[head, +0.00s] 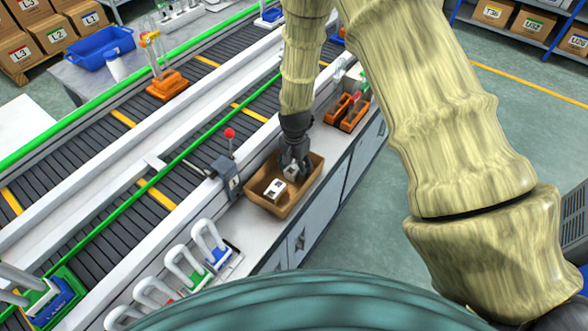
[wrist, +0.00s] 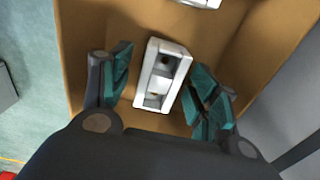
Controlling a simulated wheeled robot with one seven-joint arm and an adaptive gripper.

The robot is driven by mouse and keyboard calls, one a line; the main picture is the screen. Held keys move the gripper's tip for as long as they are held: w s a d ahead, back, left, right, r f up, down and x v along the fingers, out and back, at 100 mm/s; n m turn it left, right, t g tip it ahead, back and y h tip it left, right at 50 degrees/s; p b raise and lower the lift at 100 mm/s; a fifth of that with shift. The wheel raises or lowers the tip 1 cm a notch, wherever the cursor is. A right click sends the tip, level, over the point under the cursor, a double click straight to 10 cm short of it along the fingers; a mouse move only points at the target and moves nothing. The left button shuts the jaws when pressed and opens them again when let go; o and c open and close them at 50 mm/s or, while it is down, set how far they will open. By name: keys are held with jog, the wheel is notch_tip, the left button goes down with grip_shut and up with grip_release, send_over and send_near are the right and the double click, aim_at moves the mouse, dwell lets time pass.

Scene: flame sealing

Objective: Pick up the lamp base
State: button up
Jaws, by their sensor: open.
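A white lamp base (wrist: 163,76) with a recessed grey middle and dark holes lies in a brown box (wrist: 240,55). In the wrist view it sits between the two teal-padded fingers of my gripper (wrist: 160,88), which are apart on either side of it. A gap shows on the left, and the right finger is very near its edge. In the head view my gripper (head: 292,165) reaches down into the box (head: 268,208), partly hiding this base (head: 290,172). A second white base (head: 275,188) lies nearer in the box; a white piece shows at the wrist view's top edge (wrist: 200,2).
The box stands on a white bench beside a conveyor (head: 190,150). A red-knobbed lever post (head: 229,150) stands just left of the box. Orange bins (head: 347,112) are behind it, and several white-handled items (head: 210,242) are in front.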

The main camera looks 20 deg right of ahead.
jog(key=shift+f, duration=0.1)
jog(key=c, duration=1.1)
